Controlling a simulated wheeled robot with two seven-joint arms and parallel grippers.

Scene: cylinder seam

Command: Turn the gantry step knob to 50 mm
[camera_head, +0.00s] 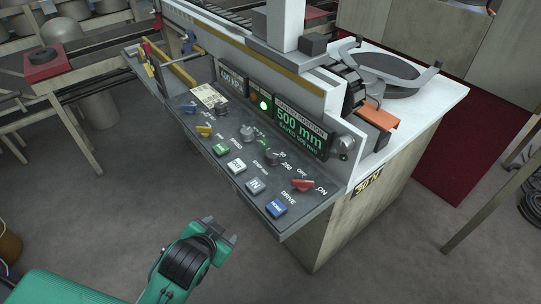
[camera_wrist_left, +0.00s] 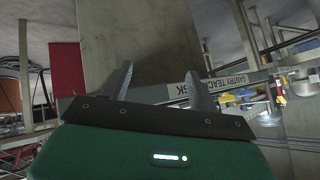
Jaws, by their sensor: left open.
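The gantry step knob (camera_head: 272,157) is a small dark round knob on the sloped grey control panel (camera_head: 225,165), beside the "STEP mm" lettering and small scale numbers. Its pointer setting is too small to read. The green display (camera_head: 301,131) above reads 500 mm, with a smaller line under it. My left gripper (camera_head: 222,233) is open and empty, in front of the panel's near edge and apart from the knob. In the left wrist view its two fingers (camera_wrist_left: 160,88) stand apart, with a "GANTRY TEACH DESK" label (camera_wrist_left: 222,84) beyond them. My right gripper is not in view.
Blue (camera_head: 276,207), white and green buttons line the panel's near side. A red drive switch (camera_head: 303,185) sits right of the knob, and another grey knob (camera_head: 247,131) left of it. An orange block (camera_head: 377,116) lies on the white desk top. The floor before the panel is clear.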

